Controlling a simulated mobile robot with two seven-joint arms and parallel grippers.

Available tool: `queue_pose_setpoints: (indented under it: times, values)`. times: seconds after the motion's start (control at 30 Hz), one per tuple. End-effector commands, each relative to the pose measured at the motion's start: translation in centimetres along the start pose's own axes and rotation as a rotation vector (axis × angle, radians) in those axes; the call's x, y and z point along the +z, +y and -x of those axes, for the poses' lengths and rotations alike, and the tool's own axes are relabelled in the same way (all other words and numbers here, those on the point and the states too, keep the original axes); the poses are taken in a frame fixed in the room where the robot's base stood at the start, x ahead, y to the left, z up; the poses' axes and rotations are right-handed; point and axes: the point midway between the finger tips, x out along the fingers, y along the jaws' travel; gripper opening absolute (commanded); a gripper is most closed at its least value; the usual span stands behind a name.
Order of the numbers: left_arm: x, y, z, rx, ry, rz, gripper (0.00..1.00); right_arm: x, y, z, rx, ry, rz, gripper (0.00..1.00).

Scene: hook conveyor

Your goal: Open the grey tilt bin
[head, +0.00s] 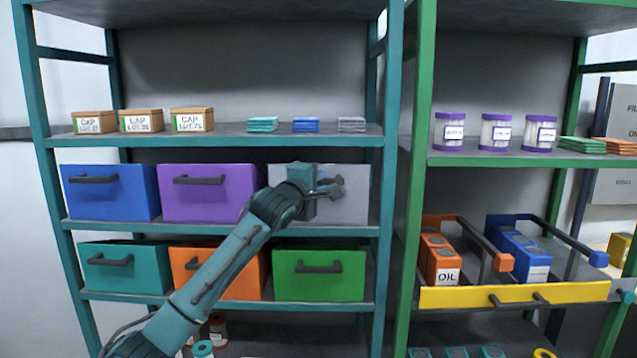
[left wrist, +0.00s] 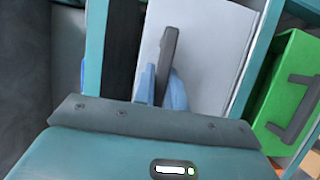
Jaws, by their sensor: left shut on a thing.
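The grey tilt bin (head: 357,200) is at the right end of the upper bin row in the left shelf. Its front looks upright, in line with its neighbours. My left gripper (head: 333,187) is in front of it, and the wrist hides the bin's left part. In the left wrist view the grey bin (left wrist: 215,40) shows with its dark handle (left wrist: 168,52) between the blue fingers of my left gripper (left wrist: 163,88). The fingers are shut on the handle. My right gripper is not in view.
A purple bin (head: 205,205) and blue bin (head: 110,200) stand left of the grey one. A green bin (head: 320,285) is below it. A teal shelf post (head: 388,150) rises close on the right. Small boxes and packets sit on the shelf above.

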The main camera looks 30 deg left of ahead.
Motion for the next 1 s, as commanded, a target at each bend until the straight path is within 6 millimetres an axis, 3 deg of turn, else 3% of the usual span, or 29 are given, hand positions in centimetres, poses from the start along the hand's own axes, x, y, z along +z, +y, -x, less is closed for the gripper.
queue_pose_setpoints:
  times: [0.5, 1.0]
  values:
    - [0.5, -1.1, 0.9, 0.077, -0.001, -0.03, 0.0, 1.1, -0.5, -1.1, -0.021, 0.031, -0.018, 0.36]
    - [1.4, -2.7, 3.3, 0.302, 0.0, -0.122, 0.0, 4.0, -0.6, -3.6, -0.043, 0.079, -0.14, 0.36]
